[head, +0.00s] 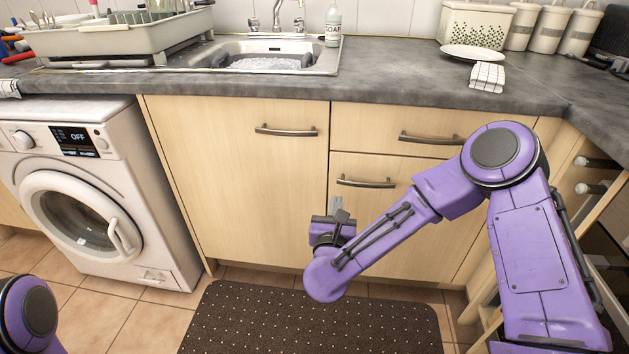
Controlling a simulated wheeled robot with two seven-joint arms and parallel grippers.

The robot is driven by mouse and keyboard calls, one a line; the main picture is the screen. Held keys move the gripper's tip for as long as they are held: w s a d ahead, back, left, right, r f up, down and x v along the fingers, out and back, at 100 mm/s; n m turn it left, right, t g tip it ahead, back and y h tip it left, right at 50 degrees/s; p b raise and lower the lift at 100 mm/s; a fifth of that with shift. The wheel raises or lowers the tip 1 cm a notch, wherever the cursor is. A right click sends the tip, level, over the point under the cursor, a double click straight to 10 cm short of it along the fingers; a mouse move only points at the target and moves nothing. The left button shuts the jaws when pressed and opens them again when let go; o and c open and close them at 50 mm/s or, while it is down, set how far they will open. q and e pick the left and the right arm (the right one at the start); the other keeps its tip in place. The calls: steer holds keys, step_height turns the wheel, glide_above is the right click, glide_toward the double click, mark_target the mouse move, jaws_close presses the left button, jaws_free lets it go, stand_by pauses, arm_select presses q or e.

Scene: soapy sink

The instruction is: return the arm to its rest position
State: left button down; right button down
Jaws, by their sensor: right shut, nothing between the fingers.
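My right arm comes in from the right edge and is bent, with its forearm running down to the left. My right gripper (335,207) is in front of the wooden cabinet doors (235,170), below the counter level, pointing up and away. It is shut and empty. It appears apart from the cabinet, though the exact gap is hard to tell. Only a purple joint of my left arm shows at the bottom left corner; my left gripper is out of view.
The grey counter (400,75) holds a soapy sink (265,60), a soap bottle (333,24), a dish rack (120,38), a plate (473,53) and a folded cloth (487,77). A washing machine (95,190) stands left. A dark mat (300,320) lies on the tiled floor.

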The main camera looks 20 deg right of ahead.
steer(key=s+a+f+n+g+y, duration=0.2)
steer(key=s+f+n+y, duration=0.15)
steer(key=f+n, duration=0.65)
steer(key=s+a+f+n+g+y, duration=0.2)
steer(key=s+f+n+y, duration=0.3)
steer(key=n, duration=0.8)
steer(key=s+d+f+n+g+h, duration=0.1)
steer(key=s+d+f+n+g, duration=0.3)
steer(key=s, duration=0.4)
steer(key=s+d+f+n+g+h, duration=0.1)
steer(key=s+d+f+n+g, duration=0.2)
steer(key=s+f, duration=0.4)
steer(key=s+d+f+n+g+h, duration=0.1)
steer(key=s+d+f+n+g, duration=0.3)
steer(key=s, duration=0.6)
step_height(320, 180, up, 19)
steer(key=a+n+t+p, duration=0.1)
steer(key=t+p, duration=0.1)
steer(key=p, duration=1.6)
steer(key=shift+w+a+p, duration=0.15)
steer(key=shift+w+p, duration=0.15)
steer(key=shift+w, duration=0.05)
